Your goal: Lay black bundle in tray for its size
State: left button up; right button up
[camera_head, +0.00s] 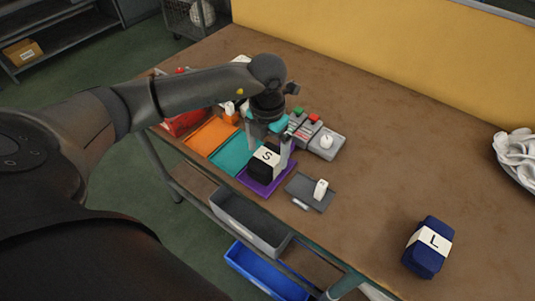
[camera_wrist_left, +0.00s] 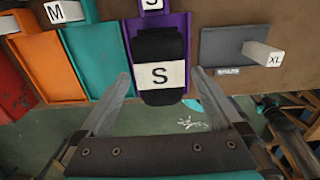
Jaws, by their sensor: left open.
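The black bundle (camera_head: 258,169) with a white S label lies in the purple tray (camera_head: 277,184). It also shows in the left wrist view (camera_wrist_left: 160,46), where the purple tray (camera_wrist_left: 175,22) carries a partly cut-off S sign at its far end. My left gripper (camera_head: 270,152) is open, with its fingers around or just above the bundle in the head view. In the left wrist view the fingertips (camera_wrist_left: 160,75) stand apart on either side of the bundle's near end, not touching it.
Left of the purple tray are a teal tray (camera_head: 232,157) and an orange tray (camera_head: 207,137). Right of it is a grey plate (camera_head: 303,193) with a white XL peg (camera_head: 320,189). A navy L bundle (camera_head: 428,247) lies at the right.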

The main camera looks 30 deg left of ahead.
aim_at(267, 156)
pick_arm(q)
notch_tip(267, 156, up, 9)
jog(key=p, duration=0.1)
jog(key=shift+r, duration=0.2)
